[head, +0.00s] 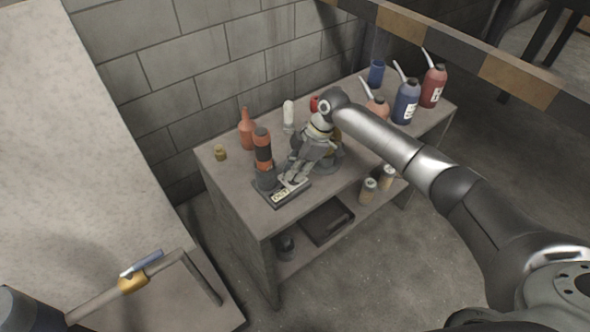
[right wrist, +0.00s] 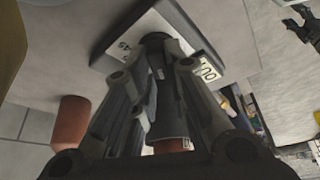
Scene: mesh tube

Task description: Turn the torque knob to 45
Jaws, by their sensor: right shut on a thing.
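The torque device stands on the small table; its base plate (head: 286,193) is dark-edged with white number labels. The right wrist view shows this plate (right wrist: 165,18) with a "45" label and a label that seems to read "100" on opposite sides. A dark round part (right wrist: 155,40), apparently the torque knob, sits between them, partly hidden by my fingers. A black and orange cylinder (head: 263,150) stands upright at the plate. My right gripper (head: 290,180) is low over the plate, its fingers (right wrist: 152,62) closed around the dark part. The knob's exact setting is unclear. My left gripper is out of view.
An orange bottle (head: 247,130), a white cylinder (head: 289,114) and a small brass piece (head: 220,153) stand nearby. Blue (head: 406,102) and red (head: 432,88) spouted bottles stand at the table's right end. A block wall (head: 215,60) rises behind.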

